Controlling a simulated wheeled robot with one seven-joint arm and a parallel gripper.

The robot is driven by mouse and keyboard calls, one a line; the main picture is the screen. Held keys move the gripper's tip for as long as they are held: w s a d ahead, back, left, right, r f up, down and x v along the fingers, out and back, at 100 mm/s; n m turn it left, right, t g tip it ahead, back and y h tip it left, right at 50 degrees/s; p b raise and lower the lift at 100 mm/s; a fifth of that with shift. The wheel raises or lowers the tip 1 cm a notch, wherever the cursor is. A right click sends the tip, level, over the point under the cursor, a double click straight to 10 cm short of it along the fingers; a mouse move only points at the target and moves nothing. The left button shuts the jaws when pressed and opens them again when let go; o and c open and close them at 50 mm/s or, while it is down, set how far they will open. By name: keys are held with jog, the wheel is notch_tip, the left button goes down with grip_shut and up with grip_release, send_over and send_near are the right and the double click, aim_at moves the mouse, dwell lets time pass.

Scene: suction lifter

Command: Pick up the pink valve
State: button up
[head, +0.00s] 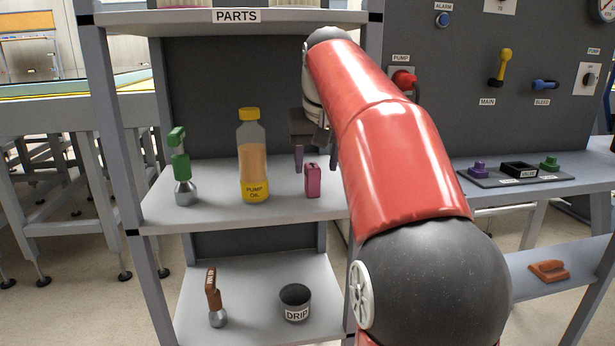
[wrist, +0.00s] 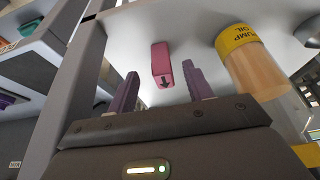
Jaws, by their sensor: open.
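The pink valve (head: 312,181) is a small upright block on the upper shelf, near its right end. In the wrist view the pink valve (wrist: 161,66) shows a dark arrow on one face. It stands ahead of and between the two purple fingers of my gripper (wrist: 161,88). In the head view my gripper (head: 315,158) is above and around the valve's top, partly hidden by my red arm. The fingers are apart and empty. I see a gap between the fingers and the valve in the wrist view.
A pump oil bottle (head: 253,160) stands left of the valve, close to my gripper in the wrist view. A green-topped item (head: 181,168) stands further left. The lower shelf holds a brown-handled item (head: 214,298) and a DRIP cup (head: 295,301). The shelf's right post is close.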

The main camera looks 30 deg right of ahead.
aim_at(312, 165)
jog(key=shift+w+d, duration=0.2)
jog(key=shift+w, duration=0.45)
jog(key=shift+w+d, duration=0.15)
jog(key=shift+w, duration=0.45)
jog(key=b+x, duration=0.1)
jog(key=x, duration=0.4)
jog(key=shift+w, duration=0.15)
jog(key=c, duration=0.9)
jog(key=shift+c, duration=0.5)
jog(key=shift+r, duration=0.2)
